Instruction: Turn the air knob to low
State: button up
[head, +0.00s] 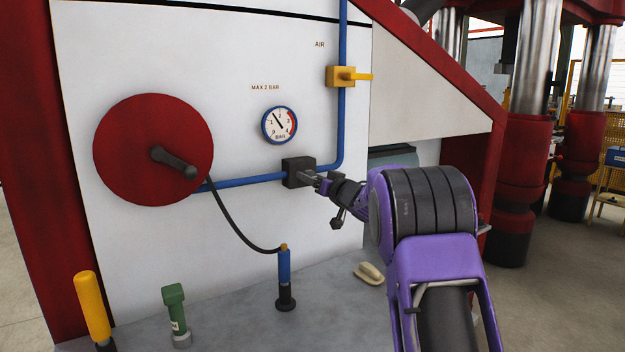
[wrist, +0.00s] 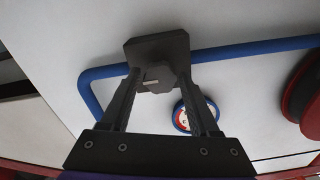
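The air knob is dark grey and many-sided, with a pale mark on its face, in the wrist view (wrist: 154,79). It sits on a black block (head: 296,172) on the blue pipe. My gripper (head: 318,180) reaches it from the right. In the wrist view my fingers (wrist: 160,82) stand apart on either side of the knob, with a slight gap at the right one; contact on the left is unclear. The round gauge (head: 279,125) above has its needle between 1 and 2. In the head view the knob is mostly hidden by my gripper.
A yellow valve (head: 341,76) with its handle sideways sits on the blue pipe (head: 342,130) under "AIR". A red wheel (head: 125,140) with a dark handle is at left. Yellow, green and blue upright parts (head: 284,265) and a beige piece (head: 369,273) are on the ledge below.

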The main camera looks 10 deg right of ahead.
grip_shut()
jog(key=shift+n, duration=0.3)
jog(key=shift+n+b, duration=1.35)
jog(key=shift+n, duration=7.35)
jog(key=shift+o, duration=1.6)
grip_release()
